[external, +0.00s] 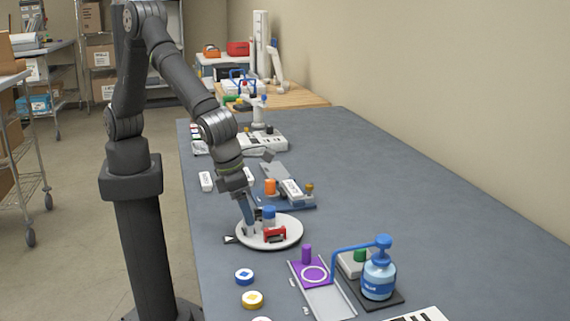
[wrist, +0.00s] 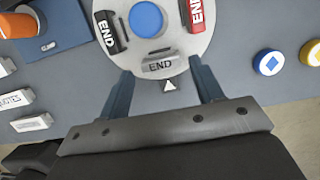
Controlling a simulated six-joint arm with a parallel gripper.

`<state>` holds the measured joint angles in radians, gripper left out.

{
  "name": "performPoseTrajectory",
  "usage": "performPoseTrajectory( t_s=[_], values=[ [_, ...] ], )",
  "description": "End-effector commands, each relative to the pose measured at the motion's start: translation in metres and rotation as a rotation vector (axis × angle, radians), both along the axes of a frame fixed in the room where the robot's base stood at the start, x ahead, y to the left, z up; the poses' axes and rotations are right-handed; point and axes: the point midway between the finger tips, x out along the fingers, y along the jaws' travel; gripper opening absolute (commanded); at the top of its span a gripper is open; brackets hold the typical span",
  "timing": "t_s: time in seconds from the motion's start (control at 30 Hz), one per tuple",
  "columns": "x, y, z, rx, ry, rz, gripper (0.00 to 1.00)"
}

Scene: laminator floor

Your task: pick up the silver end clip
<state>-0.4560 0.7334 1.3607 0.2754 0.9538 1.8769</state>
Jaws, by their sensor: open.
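The silver end clip (wrist: 160,65) is a grey block marked END, lying near the edge of a round white turntable (wrist: 220,12) in the wrist view. My gripper (wrist: 161,69) is open, with one blue-grey finger to each side of the silver clip. From this view I cannot tell the height of the fingertips above the disc. A black END clip (wrist: 110,32) and a red clip (wrist: 196,14) sit on the same disc around a blue knob (wrist: 146,19). In the external view my gripper (external: 249,226) is at the left side of the disc, largely hiding the silver clip.
A white triangular pointer (wrist: 169,85) lies at the disc's edge. Blue (external: 244,277) and yellow (external: 252,299) round tins are nearer the camera. A blue pump bottle (external: 379,277) and a purple-ended tray (external: 325,296) stand to the right. White labelled blocks lie behind.

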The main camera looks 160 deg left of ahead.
Motion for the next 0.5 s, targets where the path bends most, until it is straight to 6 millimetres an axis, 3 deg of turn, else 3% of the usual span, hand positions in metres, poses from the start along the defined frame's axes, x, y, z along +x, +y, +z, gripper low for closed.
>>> performPoseTrajectory(
  t_s=[0.5],
  values=[
    [-0.0001, 0.0001, -0.0077, 0.0, 0.0, 0.0, 0.6]
  ],
)
